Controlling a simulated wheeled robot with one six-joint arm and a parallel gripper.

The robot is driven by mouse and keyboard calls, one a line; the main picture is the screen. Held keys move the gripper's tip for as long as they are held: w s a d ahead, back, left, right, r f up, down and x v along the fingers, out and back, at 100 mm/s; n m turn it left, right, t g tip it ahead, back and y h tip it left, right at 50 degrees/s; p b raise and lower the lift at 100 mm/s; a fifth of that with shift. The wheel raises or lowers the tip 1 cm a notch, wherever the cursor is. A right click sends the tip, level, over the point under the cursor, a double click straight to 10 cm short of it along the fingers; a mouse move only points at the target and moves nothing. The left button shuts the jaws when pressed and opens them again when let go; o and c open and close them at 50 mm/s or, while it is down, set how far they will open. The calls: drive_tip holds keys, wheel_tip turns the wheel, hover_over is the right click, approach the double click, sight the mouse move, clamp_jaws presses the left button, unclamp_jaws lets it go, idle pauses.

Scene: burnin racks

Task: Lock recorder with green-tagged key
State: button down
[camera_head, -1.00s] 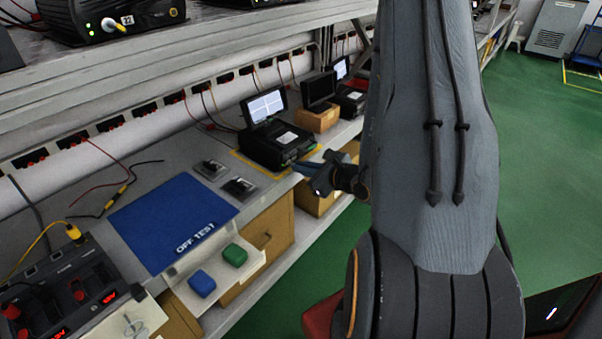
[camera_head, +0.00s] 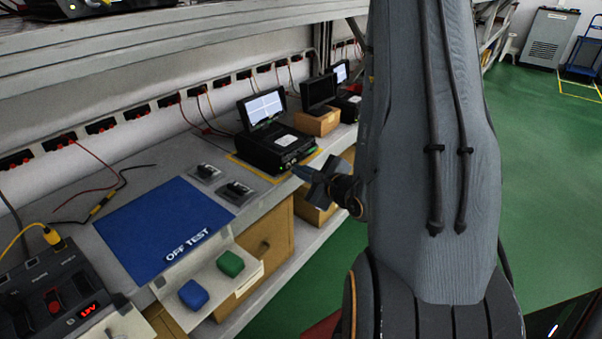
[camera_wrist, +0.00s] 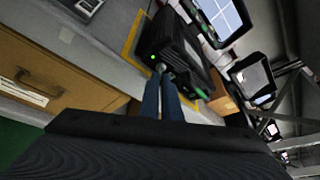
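The recorder (camera_head: 268,153) is a black box with a lit screen on the bench; its front also shows large in the wrist view (camera_wrist: 186,50), with a green light. My gripper (camera_head: 297,170) is at the recorder's front. In the wrist view its two blue-grey fingers (camera_wrist: 163,78) are close together, with tips at a small round grey part on that front. I cannot tell whether this is a key or a lock, or whether the fingers touch it. No green tag shows at the fingertips. A green block (camera_head: 230,263) and a blue block (camera_head: 193,294) lie on a pale tray (camera_head: 247,276).
A blue "OFF TEST" mat (camera_head: 150,228) lies left of the recorder. Two small plates with black parts (camera_head: 205,172) (camera_head: 236,191) lie between them. More screened units (camera_head: 319,93) stand beyond the recorder. A shelf (camera_head: 150,45) overhangs the bench. Green floor is open at right.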

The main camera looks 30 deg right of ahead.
drive_tip(key=c, duration=2)
unclamp_jaws()
drive_tip(key=shift+s, duration=0.15)
drive_tip(key=p+v, duration=0.7)
drive_tip(key=shift+s+r, duration=0.15)
drive_tip(key=shift+s, duration=0.1)
